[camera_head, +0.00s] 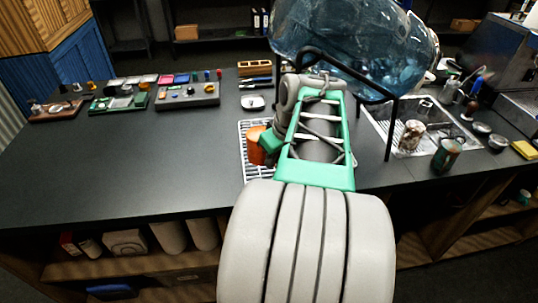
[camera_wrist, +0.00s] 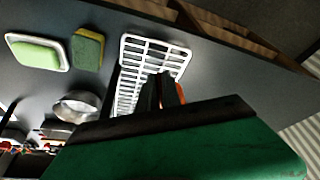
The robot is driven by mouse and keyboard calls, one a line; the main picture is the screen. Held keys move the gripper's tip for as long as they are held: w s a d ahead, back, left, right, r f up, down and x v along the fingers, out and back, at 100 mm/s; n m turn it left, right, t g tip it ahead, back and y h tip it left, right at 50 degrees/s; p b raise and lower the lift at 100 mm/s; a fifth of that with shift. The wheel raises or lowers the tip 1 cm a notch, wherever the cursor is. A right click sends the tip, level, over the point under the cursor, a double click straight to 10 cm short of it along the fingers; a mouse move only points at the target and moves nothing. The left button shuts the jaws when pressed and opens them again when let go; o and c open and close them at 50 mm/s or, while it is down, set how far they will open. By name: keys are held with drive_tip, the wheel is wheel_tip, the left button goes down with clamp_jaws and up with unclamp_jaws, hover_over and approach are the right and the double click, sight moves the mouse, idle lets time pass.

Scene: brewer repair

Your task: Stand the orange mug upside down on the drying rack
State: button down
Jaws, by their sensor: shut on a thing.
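The orange mug (camera_head: 256,146) is at the left side of my gripper (camera_head: 268,143), over or on the white wire drying rack (camera_head: 246,172). My gripper is shut on the mug, and my arm hides part of both mug and rack. In the wrist view the rack (camera_wrist: 155,47) lies beyond my dark fingers (camera_wrist: 163,92). Only a thin orange strip of the mug (camera_wrist: 181,94) shows beside them. I cannot tell which way up the mug is, or whether it touches the rack.
A large blue water bottle (camera_head: 340,45) in a black stand is just behind and right of my arm. A sponge (camera_wrist: 88,48), soap dish (camera_wrist: 38,52) and metal bowl (camera_wrist: 77,106) lie near the rack. The dark counter (camera_head: 130,160) is clear at left.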

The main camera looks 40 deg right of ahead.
wheel_tip(320, 180, down, 7)
drive_tip(key=b, duration=0.4)
drive_tip(key=shift+d+r+b, duration=0.15)
drive_tip(key=shift+b, duration=0.25)
drive_tip(key=c, duration=1.5)
unclamp_jaws()
drive_tip(key=shift+o, duration=0.2)
